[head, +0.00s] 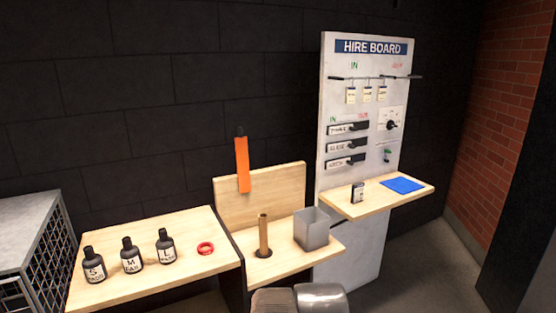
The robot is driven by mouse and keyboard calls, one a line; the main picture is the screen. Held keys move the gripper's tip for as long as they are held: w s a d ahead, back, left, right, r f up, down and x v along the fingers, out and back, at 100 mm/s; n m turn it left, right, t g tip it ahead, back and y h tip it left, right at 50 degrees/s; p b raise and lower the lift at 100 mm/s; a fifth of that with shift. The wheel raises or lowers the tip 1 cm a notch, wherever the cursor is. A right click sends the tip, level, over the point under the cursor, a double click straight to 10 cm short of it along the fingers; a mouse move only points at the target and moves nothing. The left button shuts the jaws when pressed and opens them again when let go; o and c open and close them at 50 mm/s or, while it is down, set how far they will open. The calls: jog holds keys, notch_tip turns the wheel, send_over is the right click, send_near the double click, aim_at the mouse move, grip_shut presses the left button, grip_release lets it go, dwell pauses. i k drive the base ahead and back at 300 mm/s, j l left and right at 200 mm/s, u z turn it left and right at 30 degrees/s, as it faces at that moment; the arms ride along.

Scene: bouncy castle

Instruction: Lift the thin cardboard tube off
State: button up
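The thin cardboard tube (263,234) is brown and stands upright on the low wooden shelf in the middle of the head view. Its foot sits at a round black base (263,254); I cannot tell whether the tube is around a peg or set into the base. Its top end stands free, with nothing touching it. My gripper is not in view; only rounded grey parts of my own body show at the bottom edge, below the shelf.
A grey open box (312,231) stands close right of the tube. Left, a table (200,250) holds black bottles (131,258) and a red ring (206,248). The hire board (345,100) stands right.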

aim_at(263, 248)
jog(key=k+u, duration=0.1)
jog(key=k, duration=0.3)
jog(key=k+l, duration=0.3)
jog(key=u, duration=0.25)
jog(key=i+l+u, duration=0.25)
jog(key=i+u, duration=0.2)
jog(key=i+l+u, duration=0.3)
jog(key=u, duration=0.2)
jog(key=i+l, duration=0.2)
jog(key=l, duration=0.15)
jog(key=i+l, duration=0.25)
jog(key=i+l+u, duration=0.1)
jog(key=l, duration=0.35)
jog(key=i+l, duration=0.55)
jog(key=l, duration=0.2)
